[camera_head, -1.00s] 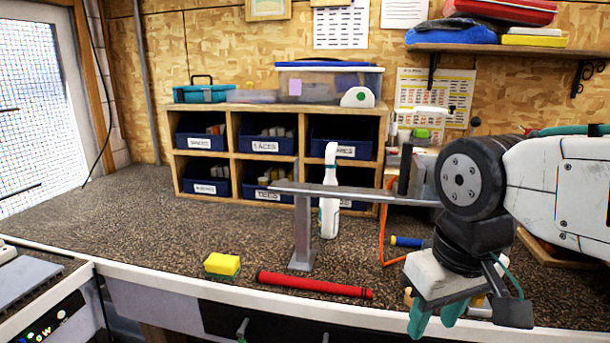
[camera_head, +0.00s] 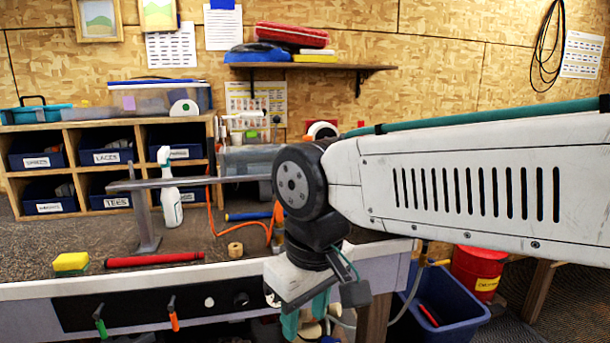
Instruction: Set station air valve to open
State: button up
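My gripper (camera_head: 305,322) hangs low in front of the bench's front edge, right of the control panel (camera_head: 140,312). Its two teal fingers point down and look apart, with nothing seen between them; the tips are near the bottom edge of the picture. The panel carries a green-handled lever (camera_head: 100,322), an orange-handled lever (camera_head: 173,316) and a dark knob (camera_head: 241,300). A small brass-coloured fitting (camera_head: 424,262) with a hose is at the bench's right end. No readable label shows which is the station air valve, and I cannot tell any valve's setting.
On the bench (camera_head: 60,235) are a yellow sponge (camera_head: 71,262), a red grip (camera_head: 153,259), a tape roll (camera_head: 235,249), a spray bottle (camera_head: 170,190) and a metal stand (camera_head: 145,220). A blue bin (camera_head: 440,312) and a red bucket (camera_head: 477,270) stand right.

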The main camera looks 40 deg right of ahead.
aim_at(173, 316)
jog(key=u, duration=0.3)
jog(key=k, duration=0.2)
jog(key=z, duration=1.05)
jog(key=i, duration=1.05)
jog(key=u, duration=0.3)
